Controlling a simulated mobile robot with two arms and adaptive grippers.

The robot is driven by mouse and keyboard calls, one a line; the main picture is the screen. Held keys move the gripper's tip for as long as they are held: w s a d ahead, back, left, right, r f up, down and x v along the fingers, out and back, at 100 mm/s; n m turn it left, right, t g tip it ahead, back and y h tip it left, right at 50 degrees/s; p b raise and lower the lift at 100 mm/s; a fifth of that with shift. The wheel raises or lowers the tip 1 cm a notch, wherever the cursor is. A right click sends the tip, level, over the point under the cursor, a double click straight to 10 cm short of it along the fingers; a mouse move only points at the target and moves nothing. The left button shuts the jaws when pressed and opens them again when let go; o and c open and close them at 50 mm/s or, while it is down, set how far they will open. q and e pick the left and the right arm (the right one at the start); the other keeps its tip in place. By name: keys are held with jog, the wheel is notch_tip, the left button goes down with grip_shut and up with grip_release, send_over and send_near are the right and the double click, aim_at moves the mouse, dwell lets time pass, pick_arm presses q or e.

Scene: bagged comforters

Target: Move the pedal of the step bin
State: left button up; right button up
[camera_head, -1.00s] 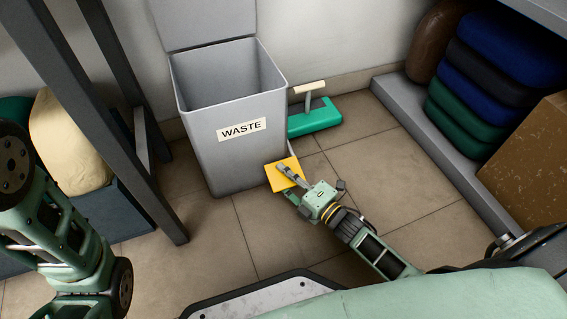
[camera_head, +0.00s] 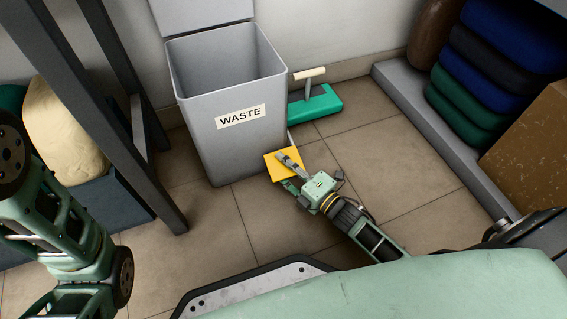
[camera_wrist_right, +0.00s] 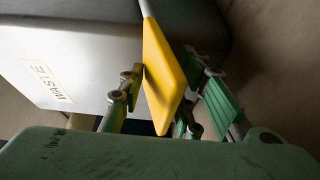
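The grey step bin (camera_head: 228,150), labelled WASTE, stands upright on the floor with its lid (camera_head: 200,12) raised and its inside open to view. Its yellow pedal (camera_head: 279,167) sticks out at the bin's lower right. My right gripper (camera_head: 288,170) is at the pedal, with one finger across its upper face. In the right wrist view the yellow pedal (camera_wrist_right: 160,78) lies between the fingers, which close on it from both sides; exact contact is partly hidden. My left arm is at the left edge; its gripper fingers do not show.
A teal object with a pale handle (camera_head: 315,104) lies right of the bin. A dark metal frame leg (camera_head: 130,130) stands left. A low grey ledge (camera_head: 440,145), folded bags (camera_head: 490,75) and a brown box (camera_head: 530,140) are at the right. The floor between is clear.

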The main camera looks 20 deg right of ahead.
jog(key=v, duration=1.1)
jog(key=shift+s+d, duration=0.2)
jog(key=shift+s, duration=0.15)
